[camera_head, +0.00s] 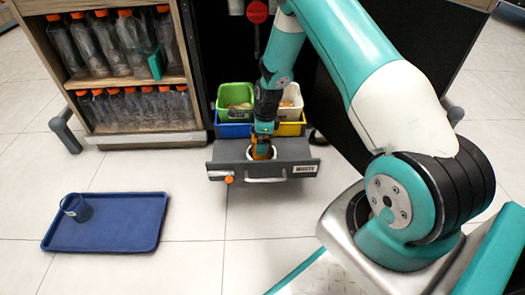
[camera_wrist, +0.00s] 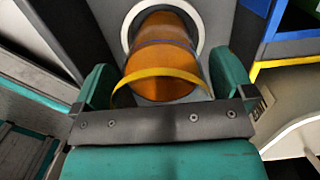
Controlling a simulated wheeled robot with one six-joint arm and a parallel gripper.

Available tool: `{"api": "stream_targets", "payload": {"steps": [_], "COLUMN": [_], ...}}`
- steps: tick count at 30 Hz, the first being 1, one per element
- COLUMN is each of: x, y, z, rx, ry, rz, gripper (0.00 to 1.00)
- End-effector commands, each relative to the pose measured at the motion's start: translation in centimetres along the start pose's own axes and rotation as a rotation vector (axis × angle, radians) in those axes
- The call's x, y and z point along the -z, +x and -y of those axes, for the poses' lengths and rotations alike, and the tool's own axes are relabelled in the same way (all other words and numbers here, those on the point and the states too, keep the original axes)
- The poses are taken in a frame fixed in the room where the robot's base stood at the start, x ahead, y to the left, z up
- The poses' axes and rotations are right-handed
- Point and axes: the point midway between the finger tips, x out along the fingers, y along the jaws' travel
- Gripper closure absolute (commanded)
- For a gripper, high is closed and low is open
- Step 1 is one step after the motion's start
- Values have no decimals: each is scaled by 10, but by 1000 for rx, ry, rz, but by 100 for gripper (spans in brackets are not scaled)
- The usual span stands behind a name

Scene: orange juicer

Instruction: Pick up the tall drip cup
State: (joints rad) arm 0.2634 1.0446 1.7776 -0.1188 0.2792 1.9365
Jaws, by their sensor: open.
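The tall drip cup (camera_wrist: 165,62) is an amber, see-through cylinder with a yellow rim. In the wrist view it lies between the two teal fingers of my gripper (camera_wrist: 161,82), with a white ring (camera_wrist: 201,42) around its far end. The fingers are open, one on each side; contact with the cup cannot be told. In the head view my gripper (camera_head: 262,140) points down over the grey drawer (camera_head: 225,153), and the amber cup (camera_head: 261,151) shows there, partly hidden by the gripper.
The drawer has a front handle (camera_head: 266,180) and an orange knob (camera_head: 229,180). Green (camera_head: 236,94) and yellow bins stand close behind my gripper. A bottle shelf (camera_head: 112,81) stands at left. A blue tray (camera_head: 120,235) with a blue mug (camera_head: 76,207) lies on open floor.

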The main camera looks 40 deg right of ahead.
Motion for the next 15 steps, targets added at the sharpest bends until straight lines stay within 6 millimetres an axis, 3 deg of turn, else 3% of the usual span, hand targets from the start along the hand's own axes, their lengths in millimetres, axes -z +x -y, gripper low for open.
{"api": "stream_targets", "payload": {"steps": [5, 8, 13, 14, 15], "x": [0, 0, 0, 0, -1], "y": [-1, -1, -1, -1, -1], "z": [1, 0, 0, 0, 1], "rx": [2, 1, 1, 1, 2], "ry": [0, 0, 0, 0, 0], "rz": [0, 0, 0, 0, 1], "gripper": [0, 18, 57, 64, 64]}}
